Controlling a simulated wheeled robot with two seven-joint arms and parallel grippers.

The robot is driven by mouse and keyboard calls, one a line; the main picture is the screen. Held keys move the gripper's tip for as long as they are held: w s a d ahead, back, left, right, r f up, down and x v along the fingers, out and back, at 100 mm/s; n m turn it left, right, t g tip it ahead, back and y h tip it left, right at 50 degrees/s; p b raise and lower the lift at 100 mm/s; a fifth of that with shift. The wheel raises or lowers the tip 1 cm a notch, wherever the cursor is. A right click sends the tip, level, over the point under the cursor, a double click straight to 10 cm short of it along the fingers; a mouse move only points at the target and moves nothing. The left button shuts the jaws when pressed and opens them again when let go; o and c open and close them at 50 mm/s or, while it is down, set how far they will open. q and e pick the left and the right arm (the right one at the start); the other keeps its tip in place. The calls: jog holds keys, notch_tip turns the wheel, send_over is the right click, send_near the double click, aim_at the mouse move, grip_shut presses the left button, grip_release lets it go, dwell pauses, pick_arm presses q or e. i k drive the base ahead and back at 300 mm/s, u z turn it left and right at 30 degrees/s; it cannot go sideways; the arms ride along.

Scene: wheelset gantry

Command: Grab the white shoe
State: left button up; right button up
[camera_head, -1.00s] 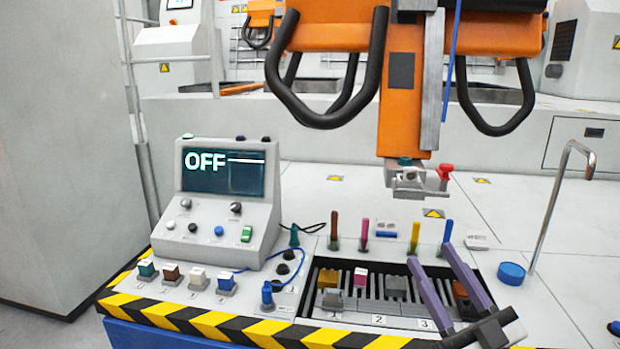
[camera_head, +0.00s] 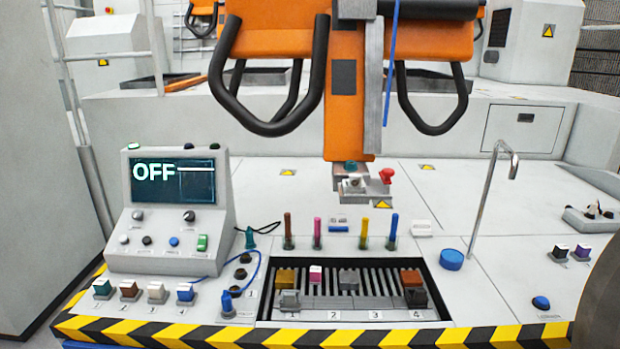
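No part is plainly a shoe, and I cannot tell which white piece is meant. A white-topped block (camera_head: 156,291) stands in the row at the front left of the console, between a brown block (camera_head: 129,290) and a blue block (camera_head: 185,292). A flat white piece (camera_head: 421,229) lies behind the tray. Neither of my grippers is in view.
The control box (camera_head: 165,245) reads OFF. Several coloured pegs (camera_head: 364,232) stand behind the tray. An orange gantry head (camera_head: 346,110) hangs above. A bent metal pipe (camera_head: 490,195) rises at the right, near a blue cap (camera_head: 451,260). A dark rounded form cuts off the lower right corner.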

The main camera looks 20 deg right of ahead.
aim_at(355, 185)
jog(key=k, duration=0.55)
jog(key=u, duration=0.55)
jog(key=i, duration=0.85)
jog(key=z, duration=0.6)
jog(key=i, duration=0.55)
jog(key=z, duration=0.6)
